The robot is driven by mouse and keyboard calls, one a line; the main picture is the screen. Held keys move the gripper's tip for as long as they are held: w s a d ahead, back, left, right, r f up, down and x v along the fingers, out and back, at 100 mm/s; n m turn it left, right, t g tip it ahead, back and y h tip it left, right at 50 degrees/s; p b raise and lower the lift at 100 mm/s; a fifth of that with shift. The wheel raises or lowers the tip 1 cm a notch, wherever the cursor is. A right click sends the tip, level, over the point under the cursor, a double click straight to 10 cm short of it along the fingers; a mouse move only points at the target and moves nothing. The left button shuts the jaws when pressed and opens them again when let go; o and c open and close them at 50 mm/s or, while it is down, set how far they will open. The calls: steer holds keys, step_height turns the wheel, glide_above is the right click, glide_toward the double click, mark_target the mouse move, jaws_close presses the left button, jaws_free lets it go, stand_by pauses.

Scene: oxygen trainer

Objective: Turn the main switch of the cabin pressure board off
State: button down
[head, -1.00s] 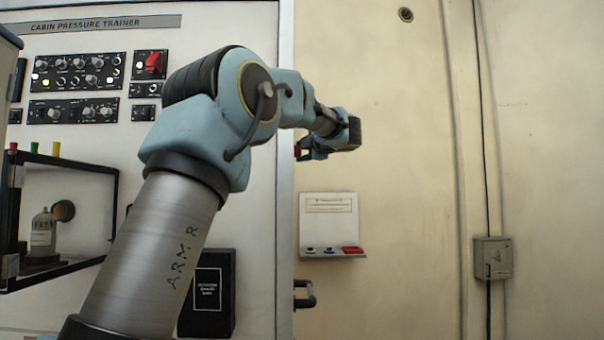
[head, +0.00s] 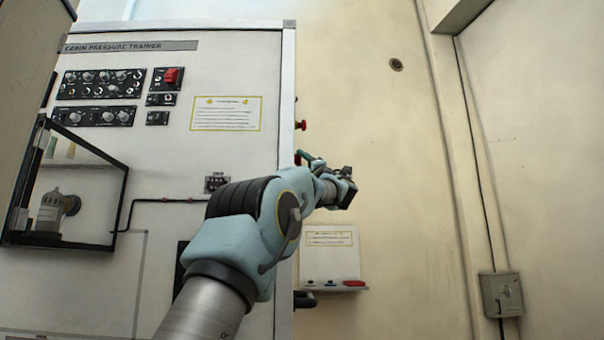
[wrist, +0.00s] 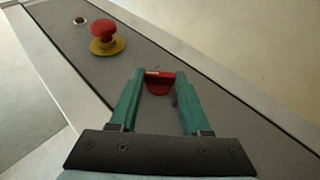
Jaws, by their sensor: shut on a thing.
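The cabin pressure board (head: 240,60) stands at left in the head view, with its side edge toward my arm. In the wrist view, my gripper (wrist: 156,76) is shut on a small red handle (wrist: 159,86) at the grey side panel (wrist: 215,98). I take this handle to be the main switch; its base and exact angle are partly hidden by the fingers. In the head view, my gripper (head: 306,158) is at the board's right side, and a bit of red (head: 297,158) shows at its tips.
A red mushroom button on a yellow base (wrist: 106,37) sits near the fingers on the same panel, with a small dark-red round part (wrist: 80,20) beyond. A red guarded switch (head: 172,77) is on the board's front. A wall shelf (head: 333,288) is below my gripper.

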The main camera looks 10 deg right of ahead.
steer(key=shift+w+f+n+y+b, duration=0.1)
steer(key=shift+f+n+y+b, duration=0.05)
steer(key=shift+n+y+b, duration=0.4)
steer(key=shift+c, duration=1.8)
jaws_free()
steer(key=shift+t, duration=0.3)
steer(key=b+v, duration=0.3)
steer(key=v, duration=0.7)
steer(key=shift+s+f+b, duration=0.15)
steer(key=shift+s+b, duration=0.15)
steer(key=shift+b, duration=0.05)
steer(key=shift+d, duration=0.15)
